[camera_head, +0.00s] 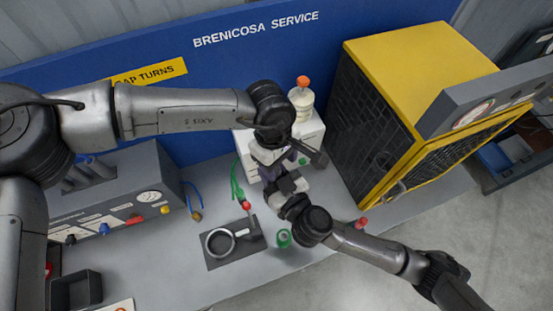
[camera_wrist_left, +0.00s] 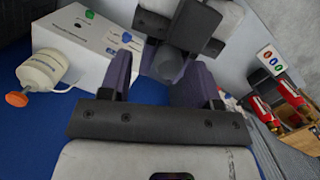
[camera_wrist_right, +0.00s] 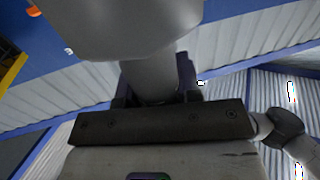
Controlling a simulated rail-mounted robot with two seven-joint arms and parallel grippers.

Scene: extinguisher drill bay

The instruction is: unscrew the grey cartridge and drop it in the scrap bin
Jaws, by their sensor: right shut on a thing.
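My left gripper (camera_head: 268,163) reaches down over the middle of the bench in the head view; its purple fingers (camera_wrist_left: 162,85) stand apart in the left wrist view. A grey rounded piece (camera_wrist_left: 174,65), which looks like the grey cartridge, shows beyond them, at my right gripper's jaws. My right gripper (camera_head: 288,184) comes up to meet the left one, close below it. In the right wrist view a smooth grey body (camera_wrist_right: 152,75) fills the space between its fingers. Whether the left fingers touch the cartridge is unclear. I cannot tell which container is the scrap bin.
A black open container (camera_head: 76,291) stands at front left. A grey gauge unit (camera_head: 120,200) is at left, a yellow mesh-fronted cabinet (camera_head: 410,90) at right. A dark mat (camera_head: 232,243) with a ring and a green item (camera_head: 283,238) lie in front.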

